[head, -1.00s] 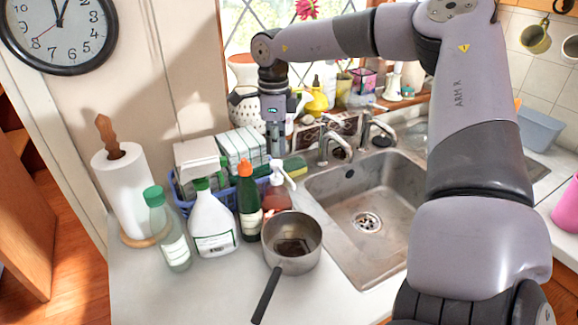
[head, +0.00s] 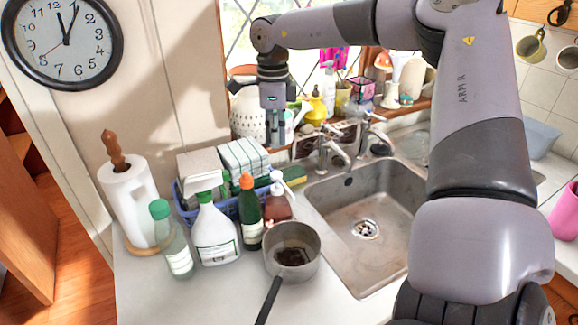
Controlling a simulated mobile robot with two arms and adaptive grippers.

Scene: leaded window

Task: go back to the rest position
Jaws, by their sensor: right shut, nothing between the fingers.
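My right arm comes in from the right of the head view and reaches across above the sink. Its right gripper (head: 275,138) hangs down at the arm's far end, shut and empty. It shows in front of the windowsill area, above the soap pump bottle (head: 277,203) and the blue basket. My left gripper is not in view.
A saucepan (head: 292,252) with dark liquid stands on the counter left of the sink (head: 362,225). A spray bottle (head: 214,235), a dark green bottle (head: 250,215), a blue basket (head: 226,208) and a paper towel roll (head: 130,200) crowd the counter. Taps (head: 335,152) stand behind the sink.

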